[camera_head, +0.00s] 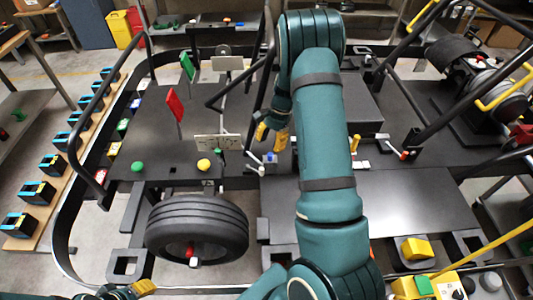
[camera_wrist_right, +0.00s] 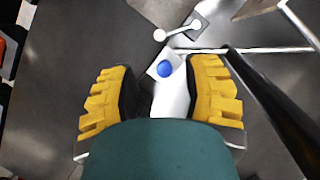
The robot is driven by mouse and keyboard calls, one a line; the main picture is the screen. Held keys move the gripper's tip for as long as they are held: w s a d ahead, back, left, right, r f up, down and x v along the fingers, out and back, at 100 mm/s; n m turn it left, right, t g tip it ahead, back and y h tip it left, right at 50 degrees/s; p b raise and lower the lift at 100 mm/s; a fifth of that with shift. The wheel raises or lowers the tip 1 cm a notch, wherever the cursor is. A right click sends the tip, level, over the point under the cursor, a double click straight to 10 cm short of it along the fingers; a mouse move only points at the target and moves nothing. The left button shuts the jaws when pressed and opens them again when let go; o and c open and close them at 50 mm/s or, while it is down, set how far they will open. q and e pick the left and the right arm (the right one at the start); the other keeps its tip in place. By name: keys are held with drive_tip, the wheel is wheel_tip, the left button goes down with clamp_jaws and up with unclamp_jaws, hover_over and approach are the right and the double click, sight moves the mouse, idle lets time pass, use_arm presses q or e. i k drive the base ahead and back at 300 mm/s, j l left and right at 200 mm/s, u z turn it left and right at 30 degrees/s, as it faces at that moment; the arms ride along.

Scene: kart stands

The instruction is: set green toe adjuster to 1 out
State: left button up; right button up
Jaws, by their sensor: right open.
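Several green parts show in the head view, and I cannot tell for sure which is the green toe adjuster. A green flag-like plate (camera_head: 187,66) stands at the back of the kart floor. A green round knob (camera_head: 137,167) is at the front left. A pale marked plate (camera_head: 217,142) stands near the yellow knob; its markings are too small to read. My right gripper (camera_head: 272,137) is open, pointing down above the blue knob (camera_head: 270,157). In the right wrist view the blue knob (camera_wrist_right: 165,69) shows between and beyond the open yellow fingers (camera_wrist_right: 162,92), apart from them. My left gripper (camera_head: 138,289) is mostly cut off at the bottom left.
A red flag-like plate (camera_head: 175,107) and a yellow knob (camera_head: 203,164) stand on the kart floor. A black tyre (camera_head: 197,215) is in front. A white-ended lever (camera_wrist_right: 178,31) lies beyond the blue knob. Black bars rise nearby.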

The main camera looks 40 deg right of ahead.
sight(218, 152)
drive_tip(key=k, duration=1)
